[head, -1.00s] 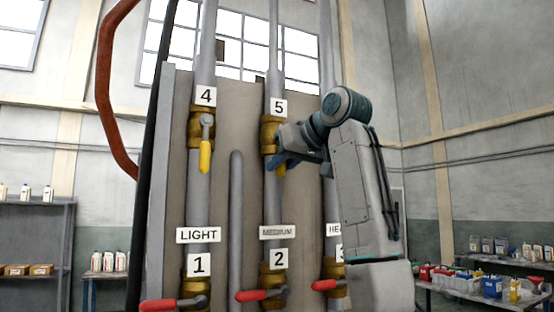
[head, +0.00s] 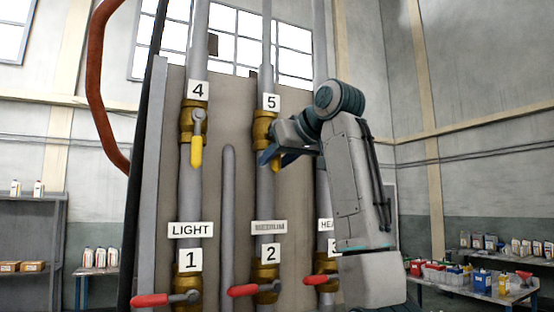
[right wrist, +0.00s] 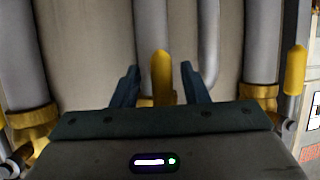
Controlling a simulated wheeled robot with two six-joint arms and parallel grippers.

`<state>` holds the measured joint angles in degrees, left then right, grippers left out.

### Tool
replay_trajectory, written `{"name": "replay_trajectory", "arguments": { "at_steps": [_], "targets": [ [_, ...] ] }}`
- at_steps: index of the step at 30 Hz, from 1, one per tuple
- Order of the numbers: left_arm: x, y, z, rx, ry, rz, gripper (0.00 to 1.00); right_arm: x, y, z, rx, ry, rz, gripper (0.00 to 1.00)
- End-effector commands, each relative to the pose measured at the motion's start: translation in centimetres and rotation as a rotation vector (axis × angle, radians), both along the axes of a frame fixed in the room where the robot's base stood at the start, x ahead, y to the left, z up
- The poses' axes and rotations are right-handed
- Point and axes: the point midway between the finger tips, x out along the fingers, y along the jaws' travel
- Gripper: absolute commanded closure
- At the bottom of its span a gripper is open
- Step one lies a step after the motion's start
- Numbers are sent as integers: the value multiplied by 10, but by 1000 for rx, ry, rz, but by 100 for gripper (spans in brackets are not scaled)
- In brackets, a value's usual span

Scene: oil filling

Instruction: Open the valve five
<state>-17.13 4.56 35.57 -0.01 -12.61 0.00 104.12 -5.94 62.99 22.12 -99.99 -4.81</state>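Valve five (head: 263,128) is a brass valve on a vertical grey pipe, under a white label "5" (head: 271,102). Its yellow handle (head: 276,164) points down and is partly hidden by my right gripper (head: 272,157). In the right wrist view, the yellow handle (right wrist: 161,75) stands between the two dark blue fingers of my right gripper (right wrist: 160,85). The fingers are open, with a gap on each side of the handle. My left gripper is not in view.
Valve four (head: 192,122) with its yellow handle (head: 196,152) hanging down is on the pipe to the left. Below are valves with red handles, such as valve one's red handle (head: 150,300) and valve two's (head: 244,290). A table with containers (head: 470,290) stands at right.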

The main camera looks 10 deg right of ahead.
Motion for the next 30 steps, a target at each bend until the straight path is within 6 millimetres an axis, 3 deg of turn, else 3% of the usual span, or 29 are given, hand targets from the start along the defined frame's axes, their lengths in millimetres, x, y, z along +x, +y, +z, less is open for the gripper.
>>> {"name": "replay_trajectory", "arguments": {
  "at_steps": [8, 21, 30],
  "targets": [
    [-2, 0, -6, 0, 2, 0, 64, -6, -3, 1, 0, 0, 1, 59],
    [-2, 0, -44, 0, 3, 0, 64, -71, -40, 30, 1, -2, 0, 59],
    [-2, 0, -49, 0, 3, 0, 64, -87, -49, 41, 1, 1, 1, 59]
  ]
}}
